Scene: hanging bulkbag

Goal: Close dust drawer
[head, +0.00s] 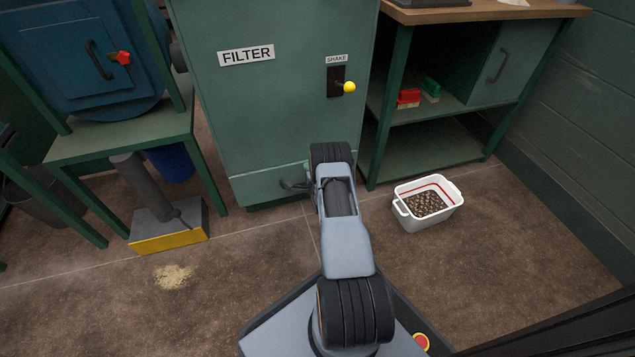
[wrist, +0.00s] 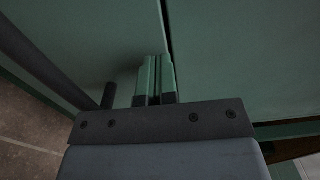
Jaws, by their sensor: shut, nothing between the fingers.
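The dust drawer (head: 258,187) is the low green front at the foot of the green filter cabinet (head: 265,110). Its dark handle (head: 293,185) shows just left of my arm. The drawer looks nearly flush with the cabinet, but I cannot tell if it is fully in. In the wrist view the drawer front (wrist: 110,35) fills the left, with a thin dark seam beside it. My gripper (wrist: 155,62) is shut and empty, its fingertips at or close to the drawer front near the seam. The handle bar (wrist: 45,65) lies left of the fingers. In the head view my arm hides the gripper.
A white tub (head: 425,225) of brownish pieces stands on the floor right of my arm. A green workbench (head: 425,150) is behind it. Floor between is open.

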